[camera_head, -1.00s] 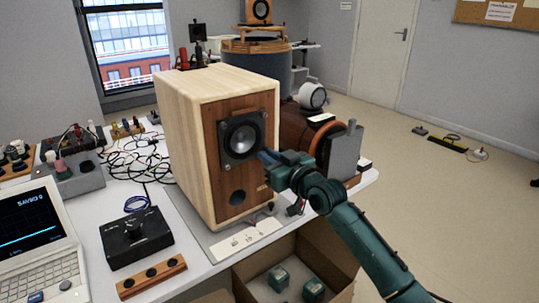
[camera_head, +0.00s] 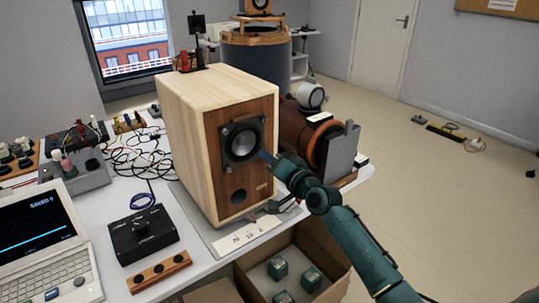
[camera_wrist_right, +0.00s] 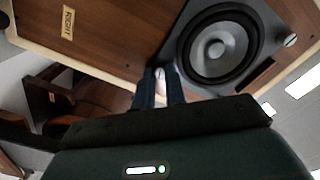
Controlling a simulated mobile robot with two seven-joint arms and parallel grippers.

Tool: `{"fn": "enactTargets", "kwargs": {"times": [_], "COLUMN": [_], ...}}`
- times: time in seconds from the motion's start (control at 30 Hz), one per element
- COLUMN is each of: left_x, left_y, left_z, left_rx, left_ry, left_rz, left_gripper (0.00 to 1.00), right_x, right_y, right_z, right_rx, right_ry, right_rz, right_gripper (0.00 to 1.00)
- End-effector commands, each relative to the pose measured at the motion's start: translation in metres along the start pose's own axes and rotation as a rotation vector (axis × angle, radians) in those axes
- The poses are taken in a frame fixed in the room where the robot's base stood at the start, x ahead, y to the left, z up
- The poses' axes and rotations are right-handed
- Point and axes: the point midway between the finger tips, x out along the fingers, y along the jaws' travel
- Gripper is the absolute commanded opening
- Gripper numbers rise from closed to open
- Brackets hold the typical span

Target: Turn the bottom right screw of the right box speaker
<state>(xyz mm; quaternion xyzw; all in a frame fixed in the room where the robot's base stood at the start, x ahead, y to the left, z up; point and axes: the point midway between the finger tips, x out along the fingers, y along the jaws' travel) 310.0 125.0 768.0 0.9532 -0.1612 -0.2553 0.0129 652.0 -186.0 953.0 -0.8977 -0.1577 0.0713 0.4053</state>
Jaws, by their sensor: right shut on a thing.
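The right box speaker (camera_head: 190,130) is a pale wooden cabinet with a brown front, standing on the table. Its round dark driver (camera_head: 242,140) sits in a grey plate. The wrist view shows the driver (camera_wrist_right: 216,46) close up, and a "RIGHT" label (camera_wrist_right: 68,22) on the brown front. My right gripper (camera_head: 266,156) reaches the bottom right corner of the driver plate. In the wrist view its two fingers (camera_wrist_right: 160,88) are shut on a small light screw (camera_wrist_right: 160,75), mostly hidden between them. Another screw (camera_wrist_right: 290,40) shows at another plate corner. My left gripper is not in view.
A black box with a knob (camera_head: 142,234), a laptop (camera_head: 45,245) and tangled cables (camera_head: 135,155) lie left of the speaker. A brown cylindrical device (camera_head: 300,130) stands behind it at right. An open cardboard box (camera_head: 325,265) with small teal boxes is below the table edge.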

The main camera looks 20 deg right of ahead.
Motion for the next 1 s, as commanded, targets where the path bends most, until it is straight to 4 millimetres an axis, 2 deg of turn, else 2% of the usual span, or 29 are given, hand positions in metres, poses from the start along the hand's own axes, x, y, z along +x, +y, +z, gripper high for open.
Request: {"fn": "enactTargets", "kwargs": {"times": [0.2,0.43,1.0], "left_x": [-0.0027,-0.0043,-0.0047], "left_y": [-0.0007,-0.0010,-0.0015], "left_z": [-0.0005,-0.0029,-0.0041], "left_rx": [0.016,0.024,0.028], "left_ry": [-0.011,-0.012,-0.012], "left_rz": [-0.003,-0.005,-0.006], "left_gripper": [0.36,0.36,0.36], "right_x": [0.0001,0.0001,0.0000], "right_y": [-0.0003,0.0003,0.0007], "right_z": [-0.0004,-0.0004,0.0000], "right_rx": [0.167,0.282,0.347], "right_ry": [0.000,0.001,0.001], "right_rz": [0.000,0.000,0.000], "right_gripper": [0.00,0.00,0.00]}}
